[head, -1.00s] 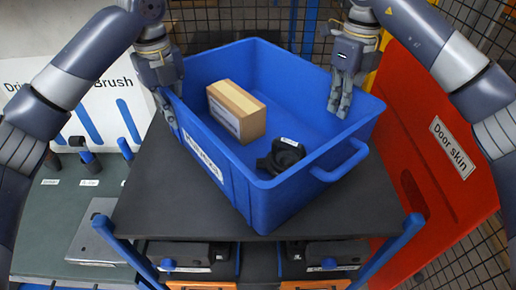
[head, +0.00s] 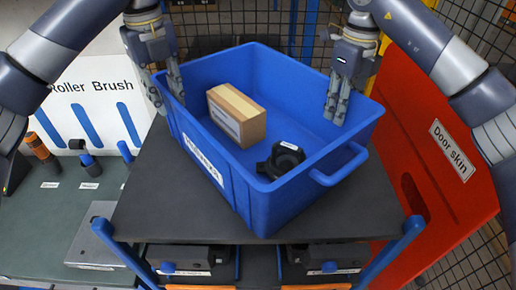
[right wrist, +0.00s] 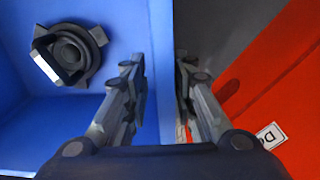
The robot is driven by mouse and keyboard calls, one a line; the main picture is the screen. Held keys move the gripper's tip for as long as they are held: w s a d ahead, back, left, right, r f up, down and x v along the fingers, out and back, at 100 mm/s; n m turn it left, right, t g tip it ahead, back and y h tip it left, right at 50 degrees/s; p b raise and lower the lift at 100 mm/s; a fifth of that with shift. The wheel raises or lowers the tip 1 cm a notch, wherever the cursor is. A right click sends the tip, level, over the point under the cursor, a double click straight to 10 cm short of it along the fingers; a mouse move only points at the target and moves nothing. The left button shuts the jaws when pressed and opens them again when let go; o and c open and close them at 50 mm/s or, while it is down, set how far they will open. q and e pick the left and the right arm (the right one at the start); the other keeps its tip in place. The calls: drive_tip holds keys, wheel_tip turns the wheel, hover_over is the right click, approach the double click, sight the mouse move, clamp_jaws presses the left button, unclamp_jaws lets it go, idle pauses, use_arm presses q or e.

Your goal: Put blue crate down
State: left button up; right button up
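The blue crate (head: 245,195) sits on the dark top of a cart (head: 150,200), upright and turned at an angle. It holds a cardboard box (head: 237,115) and a black round part (head: 283,158); the part also shows in the right wrist view (right wrist: 70,53). My left gripper (head: 166,92) is open at the crate's left rim, one finger outside the wall and one inside. My right gripper (head: 339,103) is at the right rim. In the right wrist view its fingers (right wrist: 160,95) stand apart on both sides of the crate wall (right wrist: 160,60), with narrow gaps.
A red door skin (head: 425,150) stands close on the right. A white board (head: 95,100) and a green table (head: 60,230) with a grey case (head: 92,247) are on the left. Black cases (head: 190,257) lie on the cart's lower level. Wire mesh is behind.

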use_arm(q)
wheel_tip(320, 180, up, 6)
drive_tip(key=shift+a, duration=0.1)
drive_tip(key=shift+s+r, duration=0.1)
use_arm(e)
wheel_tip(320, 180, up, 12)
drive_tip(key=shift+w+d, duration=0.15)
idle(0.5)
